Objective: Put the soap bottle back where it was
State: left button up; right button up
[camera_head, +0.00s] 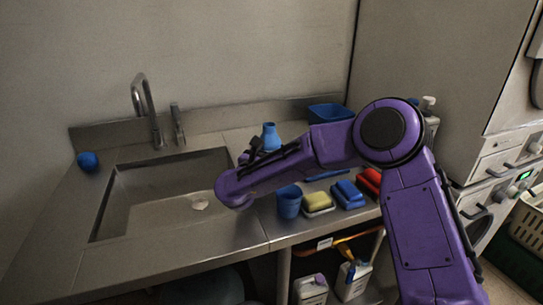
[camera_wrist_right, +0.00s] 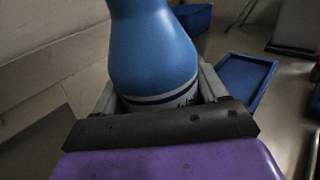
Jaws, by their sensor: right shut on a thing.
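The soap bottle is blue with a narrowing neck (camera_head: 270,137). It shows behind my right forearm, near the sink's right back corner. In the right wrist view the bottle (camera_wrist_right: 152,45) fills the middle, with a dark-and-white band low on its body. My right gripper (camera_head: 257,150) is shut on it, and the fingers (camera_wrist_right: 160,97) lie on both sides of its lower body. The bottle looks about upright. Its base is hidden, so I cannot tell whether it touches the counter. My left gripper is not in view.
The sink (camera_head: 165,190) and tap (camera_head: 147,110) are left. A blue cup (camera_head: 289,201), yellow sponge (camera_head: 318,200), and blue (camera_head: 347,194) and red (camera_head: 369,181) items line the front edge. A blue tray (camera_wrist_right: 247,80) lies right of the bottle; a blue bin (camera_head: 330,112) stands behind.

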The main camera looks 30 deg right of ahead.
jog(key=shift+f, duration=1)
jog(key=o, duration=1.2)
jog(key=shift+c, duration=0.2)
jog(key=shift+r, duration=0.3)
jog(key=b+v, duration=0.1)
jog(key=v, duration=0.4)
jog(key=b+v, duration=0.1)
jog(key=v, duration=0.5)
jog(key=shift+w+a+f, duration=0.1)
jog(key=shift+f, duration=0.1)
jog(key=shift+s+a, duration=0.3)
jog(key=shift+a, duration=0.1)
